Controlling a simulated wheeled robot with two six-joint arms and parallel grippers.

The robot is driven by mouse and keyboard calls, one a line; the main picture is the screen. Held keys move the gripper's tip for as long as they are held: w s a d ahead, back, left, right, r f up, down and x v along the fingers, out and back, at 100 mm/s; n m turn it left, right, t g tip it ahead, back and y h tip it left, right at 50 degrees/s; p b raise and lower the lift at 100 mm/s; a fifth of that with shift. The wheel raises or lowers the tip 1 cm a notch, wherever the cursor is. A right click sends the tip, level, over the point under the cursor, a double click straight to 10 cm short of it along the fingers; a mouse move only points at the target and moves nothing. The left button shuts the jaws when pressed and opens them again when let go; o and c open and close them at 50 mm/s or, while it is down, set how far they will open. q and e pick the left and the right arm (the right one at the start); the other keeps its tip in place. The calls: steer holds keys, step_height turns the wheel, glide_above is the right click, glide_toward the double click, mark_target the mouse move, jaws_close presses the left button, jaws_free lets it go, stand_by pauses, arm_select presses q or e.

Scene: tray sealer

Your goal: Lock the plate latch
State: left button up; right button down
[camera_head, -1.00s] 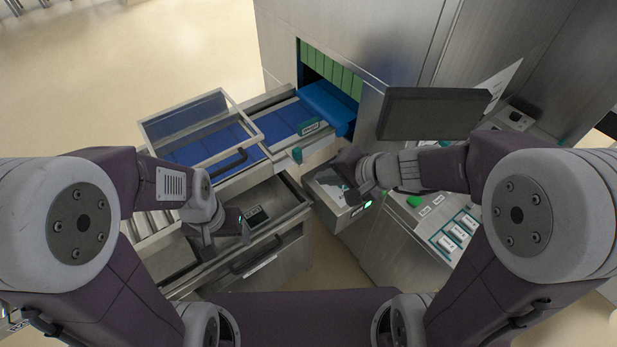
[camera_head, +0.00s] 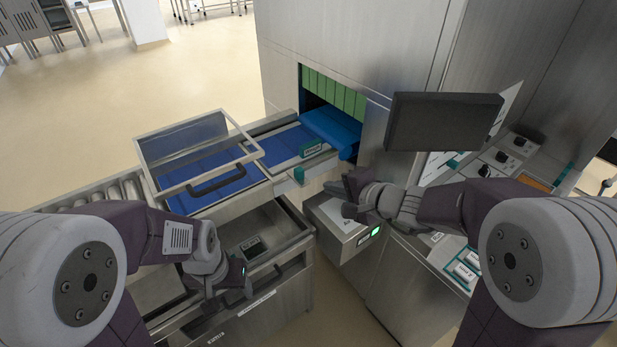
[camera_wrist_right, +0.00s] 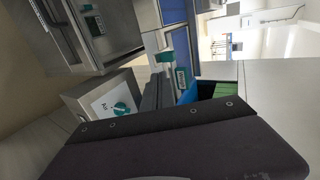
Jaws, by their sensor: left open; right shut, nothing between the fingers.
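I cannot tell for sure which part is the plate latch. A small teal tab (camera_head: 299,175) sits on the conveyor's near side rail, left of my right gripper. My right gripper (camera_head: 349,196) is shut and empty, above the box and in front of the machine. My left gripper (camera_head: 240,280) is open at the front of the metal drawer (camera_head: 283,215). I see nothing between its fingers.
A clear framed lid (camera_head: 190,140) with a dark handle (camera_head: 216,180) stands raised over the blue conveyor (camera_head: 280,145). A green-curtained tunnel opening (camera_head: 333,90) is behind. A dark screen (camera_head: 443,122) and control panel (camera_head: 490,170) are at right. Floor is open at back left.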

mark_target(299, 169)
steer(key=x, duration=0.3)
steer(key=r+p+x, duration=0.1)
steer(key=x, duration=0.5)
steer(key=shift+w+a+r, duration=0.1)
steer(key=shift+w+a, duration=0.35)
steer(key=shift+w+a+p, duration=0.25)
steer(key=shift+w+p, duration=0.05)
steer(key=shift+w, duration=0.1)
steer(key=w+a, duration=0.1)
steer(key=w+a+b, duration=0.1)
steer(key=w, duration=0.1)
steer(key=shift+w+a+f, duration=0.1)
steer(key=shift+a+f, duration=0.1)
steer(key=shift+w+a+r, duration=0.1)
steer(key=shift+w, duration=0.05)
steer(key=shift+r, duration=0.15)
